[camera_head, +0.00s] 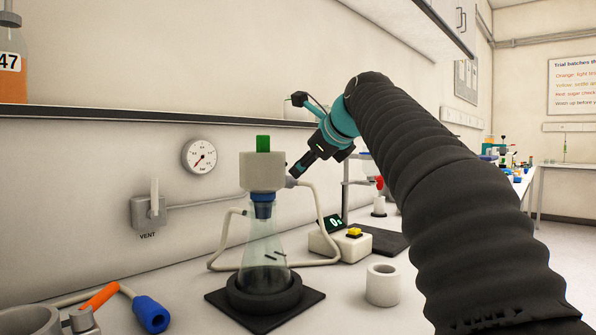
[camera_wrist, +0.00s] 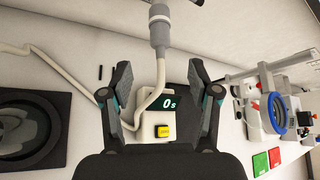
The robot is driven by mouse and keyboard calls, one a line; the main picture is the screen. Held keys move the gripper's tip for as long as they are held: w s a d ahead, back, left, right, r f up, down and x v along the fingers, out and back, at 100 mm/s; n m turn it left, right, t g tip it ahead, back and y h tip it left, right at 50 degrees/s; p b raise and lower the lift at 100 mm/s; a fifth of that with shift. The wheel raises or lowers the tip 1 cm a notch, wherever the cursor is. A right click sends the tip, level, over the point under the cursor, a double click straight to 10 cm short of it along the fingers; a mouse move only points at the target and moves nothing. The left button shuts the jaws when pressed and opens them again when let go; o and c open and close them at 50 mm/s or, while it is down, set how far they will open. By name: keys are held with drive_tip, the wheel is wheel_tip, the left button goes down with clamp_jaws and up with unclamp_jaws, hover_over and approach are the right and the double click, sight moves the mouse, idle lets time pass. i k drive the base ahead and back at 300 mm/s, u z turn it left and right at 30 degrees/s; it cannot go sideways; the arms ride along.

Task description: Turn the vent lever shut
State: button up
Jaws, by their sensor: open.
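The vent lever (camera_head: 155,197) is a pale handle standing upright on a grey wall box (camera_head: 140,212) marked VENT, at the left of the head view. A thin pipe runs right from the box along the wall. The lever does not show in the wrist view. My gripper (camera_head: 300,168) is well to the right of the lever, beyond the glass flask's top, pointing down and left. In the wrist view my gripper (camera_wrist: 160,78) is open, its two fingers apart with nothing held. A pale hose with a grey connector (camera_wrist: 159,30) shows beyond and between the fingers.
A glass flask (camera_head: 264,245) with a white top and green cap stands on a black pad between lever and gripper. A round gauge (camera_head: 199,156) hangs on the wall. A timer (camera_head: 340,240), white ring (camera_head: 382,285) and blue-ended hose (camera_head: 151,313) are on the bench. A shelf (camera_head: 150,115) runs above.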

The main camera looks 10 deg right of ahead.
sight(154, 214)
drive_tip(key=k, duration=1)
